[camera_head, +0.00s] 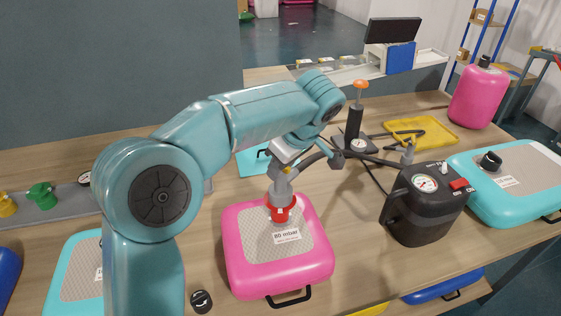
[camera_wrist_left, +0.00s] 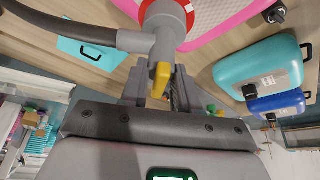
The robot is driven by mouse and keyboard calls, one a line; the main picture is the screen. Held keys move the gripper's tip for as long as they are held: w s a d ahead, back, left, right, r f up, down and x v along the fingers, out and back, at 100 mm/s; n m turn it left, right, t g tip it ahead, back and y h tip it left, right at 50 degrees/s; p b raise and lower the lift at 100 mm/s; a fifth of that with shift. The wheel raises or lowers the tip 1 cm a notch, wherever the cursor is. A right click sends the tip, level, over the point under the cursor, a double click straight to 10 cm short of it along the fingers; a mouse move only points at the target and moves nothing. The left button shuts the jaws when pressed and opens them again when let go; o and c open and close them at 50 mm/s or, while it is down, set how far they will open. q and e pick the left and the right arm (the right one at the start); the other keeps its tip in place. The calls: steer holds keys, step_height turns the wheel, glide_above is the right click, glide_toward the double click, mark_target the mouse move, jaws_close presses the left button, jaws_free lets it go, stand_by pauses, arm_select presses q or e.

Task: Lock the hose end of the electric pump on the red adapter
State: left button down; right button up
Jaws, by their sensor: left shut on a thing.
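The electric pump (camera_head: 425,205) is a black box with a gauge and a red switch, on the table right of the pink inflatable (camera_head: 240,270). Its dark hose (camera_wrist_left: 70,30) runs to the grey hose end (camera_head: 281,188). The hose end stands upright on the red adapter (camera_head: 280,210) on top of the pink inflatable. In the wrist view, the hose end (camera_wrist_left: 164,30) meets the red adapter (camera_wrist_left: 190,10). My left gripper (camera_head: 285,162) is shut on the hose end's yellow lever (camera_wrist_left: 159,80), which lies between its fingers. Whether it is locked cannot be told.
A hand pump (camera_head: 355,135) with an orange knob stands behind the hose. Turquoise inflatables stand at right (camera_head: 520,200) and left (camera_head: 75,275). A small black cap (camera_head: 201,301) lies at the table front.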

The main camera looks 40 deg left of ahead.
arm_select(q)
steer(key=shift+n, duration=0.3)
steer(key=shift+s+a, duration=0.1)
steer(key=shift+s, duration=0.05)
steer(key=shift+r+n+g+p, duration=0.15)
steer(key=shift+n+g+p, duration=0.45)
steer(key=shift+n, duration=0.6)
steer(key=shift+n+g+p, duration=0.4)
steer(key=shift+n+p, duration=0.05)
steer(key=shift+n, duration=0.75)
steer(key=c, duration=0.8)
jaws_free()
steer(key=shift+o, duration=0.2)
